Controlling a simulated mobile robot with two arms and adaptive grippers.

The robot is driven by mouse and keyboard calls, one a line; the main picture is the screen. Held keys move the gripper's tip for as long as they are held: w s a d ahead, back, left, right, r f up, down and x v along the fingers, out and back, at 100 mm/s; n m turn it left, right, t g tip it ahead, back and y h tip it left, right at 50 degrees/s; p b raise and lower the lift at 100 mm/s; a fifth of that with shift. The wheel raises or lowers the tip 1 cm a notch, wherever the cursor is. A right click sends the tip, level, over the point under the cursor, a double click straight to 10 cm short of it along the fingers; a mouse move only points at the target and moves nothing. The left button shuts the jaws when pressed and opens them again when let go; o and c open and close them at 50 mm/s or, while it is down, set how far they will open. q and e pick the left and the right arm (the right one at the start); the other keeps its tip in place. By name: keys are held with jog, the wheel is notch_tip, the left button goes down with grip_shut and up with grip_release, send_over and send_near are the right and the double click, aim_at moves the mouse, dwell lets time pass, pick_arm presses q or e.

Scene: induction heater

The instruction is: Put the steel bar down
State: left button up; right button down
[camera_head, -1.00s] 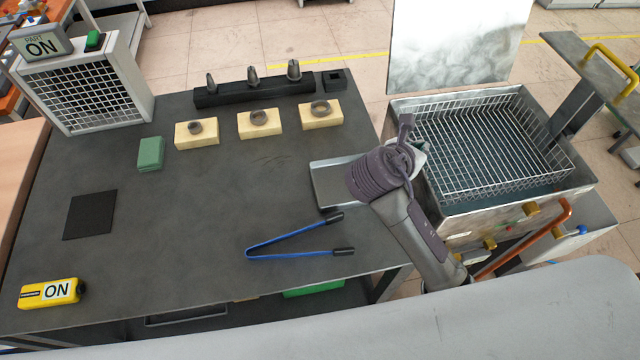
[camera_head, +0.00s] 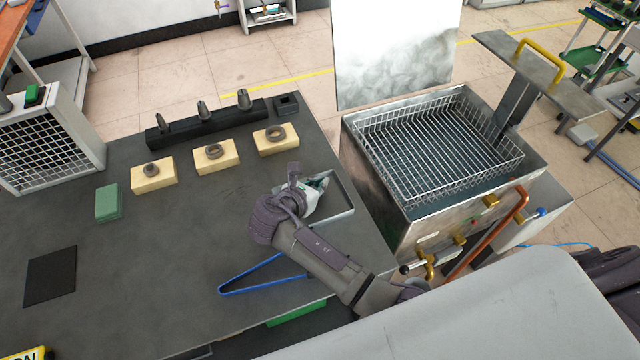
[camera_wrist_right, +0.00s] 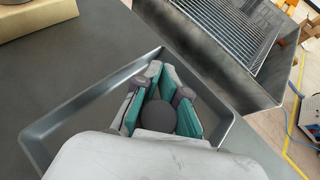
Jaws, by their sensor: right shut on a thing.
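My right gripper (camera_head: 318,186) is over the shallow metal tray (camera_head: 343,207) at the right side of the dark table. In the right wrist view the gripper (camera_wrist_right: 160,105) is shut, its green pads on both sides of the steel bar (camera_wrist_right: 158,115). Only the bar's dark round end shows there; the rest is hidden. The tray (camera_wrist_right: 70,115) lies under and around the gripper in that view. I cannot tell whether the bar touches the tray floor. In the head view the bar cannot be made out. My left gripper is not in view.
A wire basket (camera_head: 440,150) sits in the metal tank right of the table. Blue tongs (camera_head: 250,275) lie near the front, partly behind my arm. Yellow blocks (camera_head: 215,156) with rings and a black rack (camera_head: 205,123) stand behind. The table's left middle is mostly clear.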

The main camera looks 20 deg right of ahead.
jog(key=shift+f, duration=0.4)
jog(key=shift+f, duration=0.1)
jog(key=c, duration=1.2)
grip_release()
